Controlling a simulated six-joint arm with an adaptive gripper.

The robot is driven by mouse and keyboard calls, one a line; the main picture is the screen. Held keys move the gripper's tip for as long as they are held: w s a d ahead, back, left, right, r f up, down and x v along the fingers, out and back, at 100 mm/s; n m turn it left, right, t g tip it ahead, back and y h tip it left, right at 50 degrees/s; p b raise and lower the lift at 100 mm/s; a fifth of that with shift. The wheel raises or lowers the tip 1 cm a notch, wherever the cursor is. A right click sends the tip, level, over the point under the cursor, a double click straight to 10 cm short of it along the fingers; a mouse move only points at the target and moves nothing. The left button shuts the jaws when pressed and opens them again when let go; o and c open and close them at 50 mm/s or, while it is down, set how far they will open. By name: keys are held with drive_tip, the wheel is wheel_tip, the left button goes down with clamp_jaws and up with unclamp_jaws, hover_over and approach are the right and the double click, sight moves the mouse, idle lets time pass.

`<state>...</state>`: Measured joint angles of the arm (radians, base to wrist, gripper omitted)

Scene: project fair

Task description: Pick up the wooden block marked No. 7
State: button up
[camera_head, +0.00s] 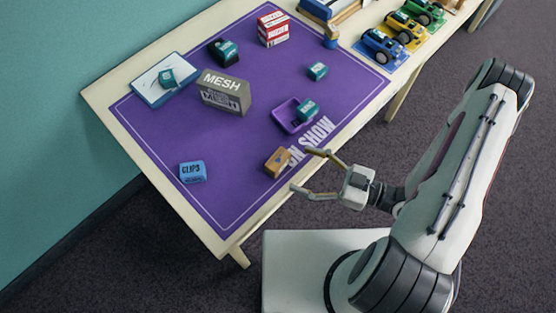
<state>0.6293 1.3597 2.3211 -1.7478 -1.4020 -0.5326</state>
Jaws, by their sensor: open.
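A small brown block (278,161) with a wood-like look lies on the purple mat near its front edge, beside the white lettering. A dark mark shows on it, but it is too small to read as a number. My gripper (305,170) is open and empty at the table's front edge. Its two fingers point left toward the brown block, a short gap to the right of it. I cannot tell the gripper's exact height over the table.
On the purple mat (255,195) stand a grey MESH box (226,92), a blue CLIPS box (193,172), a red-and-white box (273,28), a purple tray (284,116) and several small teal blocks. Toy cars (384,46) line the back right.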

sight(285, 163)
drive_tip(key=shift+a, duration=0.1)
idle(0.4)
drive_tip(key=shift+x, duration=1.2)
drive_tip(key=shift+a, duration=0.1)
drive_tip(key=shift+x, duration=2.5)
drive_tip(key=shift+r, duration=0.1)
drive_tip(key=shift+c, duration=0.4)
drive_tip(key=c, duration=1.1)
